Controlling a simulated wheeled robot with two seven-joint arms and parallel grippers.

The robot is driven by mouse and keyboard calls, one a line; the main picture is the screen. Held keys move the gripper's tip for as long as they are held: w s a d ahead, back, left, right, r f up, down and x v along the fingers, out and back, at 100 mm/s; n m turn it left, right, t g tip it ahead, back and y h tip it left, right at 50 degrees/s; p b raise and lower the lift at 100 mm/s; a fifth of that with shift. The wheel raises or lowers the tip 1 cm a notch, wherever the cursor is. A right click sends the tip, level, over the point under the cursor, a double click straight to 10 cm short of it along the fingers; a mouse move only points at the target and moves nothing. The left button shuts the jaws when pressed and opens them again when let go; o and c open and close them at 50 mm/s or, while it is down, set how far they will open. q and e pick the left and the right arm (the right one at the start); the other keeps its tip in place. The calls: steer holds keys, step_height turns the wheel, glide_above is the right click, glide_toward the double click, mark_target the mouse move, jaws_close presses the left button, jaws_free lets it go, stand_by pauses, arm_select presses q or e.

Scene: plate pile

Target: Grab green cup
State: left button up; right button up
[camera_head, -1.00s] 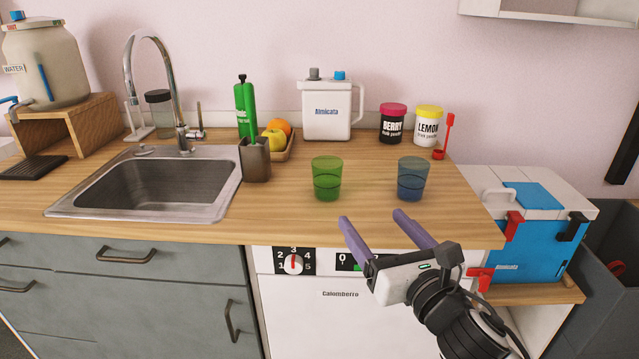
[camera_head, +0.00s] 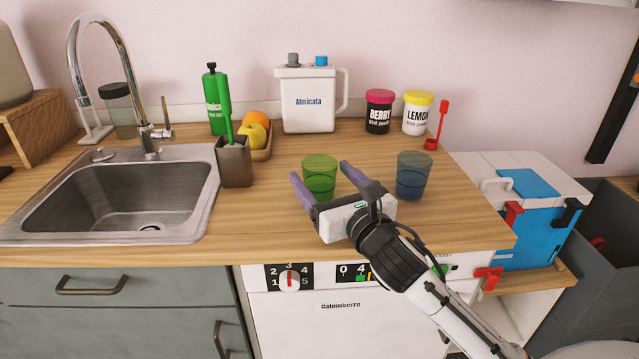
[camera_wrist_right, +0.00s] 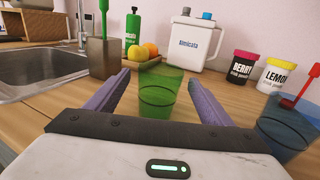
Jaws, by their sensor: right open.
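The green cup (camera_head: 320,176) is see-through and stands upright on the wooden counter, between the sink and a blue cup. My right gripper (camera_head: 319,169) is open, with its two purple fingers pointing at the cup, one towards each side of it. In the right wrist view the green cup (camera_wrist_right: 159,92) shows between the open fingers (camera_wrist_right: 162,84), a little beyond or level with their tips; I cannot tell exactly how deep. No contact is clear. My left gripper is not in view.
The blue cup (camera_head: 412,177) stands close on the right. A brown holder (camera_head: 235,163) is to the left, beside the sink (camera_head: 206,200). A white jug (camera_head: 308,100), fruit tray (camera_head: 262,150) and jars (camera_head: 379,112) stand behind. Counter between cup and jug is clear.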

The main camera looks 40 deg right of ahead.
steer(key=shift+w+d, duration=0.2)
steer(key=shift+w, duration=0.9)
steer(key=c, duration=1.1)
steer(key=shift+r, duration=0.1)
